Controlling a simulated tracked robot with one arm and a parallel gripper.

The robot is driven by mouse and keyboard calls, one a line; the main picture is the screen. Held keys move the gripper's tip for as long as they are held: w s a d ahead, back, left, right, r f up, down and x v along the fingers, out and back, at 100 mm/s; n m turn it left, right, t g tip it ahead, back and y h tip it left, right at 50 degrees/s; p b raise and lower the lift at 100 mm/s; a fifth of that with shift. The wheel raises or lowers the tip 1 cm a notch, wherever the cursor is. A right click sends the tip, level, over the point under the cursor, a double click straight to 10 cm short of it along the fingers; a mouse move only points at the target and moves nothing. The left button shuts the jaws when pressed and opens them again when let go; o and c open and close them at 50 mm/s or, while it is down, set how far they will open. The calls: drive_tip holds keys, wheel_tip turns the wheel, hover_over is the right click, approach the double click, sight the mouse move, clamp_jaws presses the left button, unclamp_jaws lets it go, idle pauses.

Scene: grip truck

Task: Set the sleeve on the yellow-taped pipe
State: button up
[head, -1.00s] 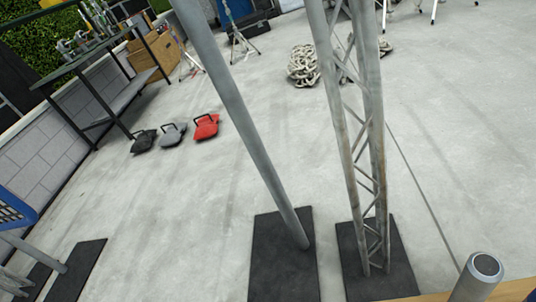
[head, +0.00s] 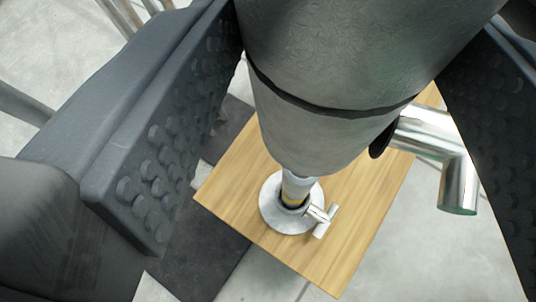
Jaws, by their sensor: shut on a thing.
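My gripper (head: 335,135) has its two dark, studded jaws at either side of a grey sleeve (head: 325,65) and is shut on it. The sleeve is a wide cylinder with a black band and a shiny bent metal handle (head: 445,165) at its right. Below it, a short pipe (head: 296,186) with a bit of yellow tape stands in a round metal base with a small T-handle (head: 323,217). The sleeve's lower end covers the pipe's top in the picture. I cannot tell whether they touch or whether the pipe is inside it.
The base stands on a wooden board (head: 245,190). A dark mat (head: 205,250) lies on the pale concrete floor at its left. Grey pipes (head: 25,105) show at the upper left. Bare floor lies to the lower right of the board.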

sight(318, 156)
drive_tip(key=shift+s+f+b, duration=0.1)
drive_tip(key=shift+f+b, duration=2.25)
drive_tip(key=shift+f, duration=0.05)
drive_tip(key=shift+f+p, duration=0.35)
drive_tip(key=shift+f, duration=1.75)
drive_tip(key=shift+f, duration=2.3)
drive_tip(key=shift+f, duration=0.25)
drive_tip(key=o, duration=1.5)
drive_tip(key=shift+s, duration=0.1)
drive_tip(key=p+v, duration=0.3)
drive_tip(key=v, duration=1)
drive_tip(key=shift+s+a, duration=0.2)
drive_tip(key=shift+s, duration=0.15)
